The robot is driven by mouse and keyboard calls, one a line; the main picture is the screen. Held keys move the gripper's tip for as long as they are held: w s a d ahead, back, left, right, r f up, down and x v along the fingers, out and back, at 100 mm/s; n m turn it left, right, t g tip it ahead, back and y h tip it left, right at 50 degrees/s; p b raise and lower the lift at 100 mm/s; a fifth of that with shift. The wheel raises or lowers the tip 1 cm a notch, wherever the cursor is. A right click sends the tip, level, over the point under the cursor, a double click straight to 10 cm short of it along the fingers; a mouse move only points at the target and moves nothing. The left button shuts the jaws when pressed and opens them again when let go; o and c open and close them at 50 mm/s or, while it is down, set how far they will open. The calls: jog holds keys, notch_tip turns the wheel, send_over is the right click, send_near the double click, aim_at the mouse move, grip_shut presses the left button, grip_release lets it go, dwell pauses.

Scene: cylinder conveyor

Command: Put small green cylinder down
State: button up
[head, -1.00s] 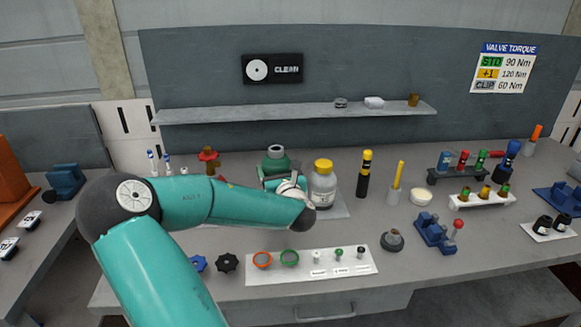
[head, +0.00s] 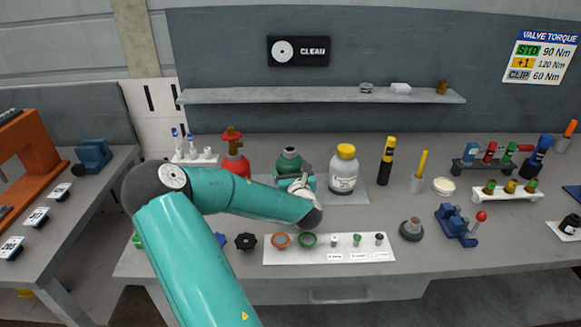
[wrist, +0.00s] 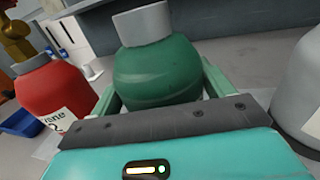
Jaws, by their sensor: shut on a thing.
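The small green cylinder (head: 289,163) is a rounded dark green bottle with a grey cap, on or just above the bench behind my forearm. In the wrist view the green cylinder (wrist: 157,72) stands upright between the two light green fingers of my gripper (wrist: 160,90). My gripper (head: 296,184) is shut on it, mostly hidden by my wrist in the head view. The cylinder's base is hidden, so I cannot tell whether it touches the bench.
A red cylinder (head: 235,158) with a brass-red valve stands to the left. A white bottle with a yellow cap (head: 343,170) stands close on the right. A white board with rings and small parts (head: 280,256) lies in front. A shelf (head: 320,97) runs behind.

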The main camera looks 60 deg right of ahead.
jog(key=shift+f, duration=0.1)
jog(key=o, duration=1.9)
jog(key=shift+f, duration=0.1)
jog(key=shift+r, duration=0.2)
jog(key=v, duration=1.2)
jog(key=shift+s, duration=0.1)
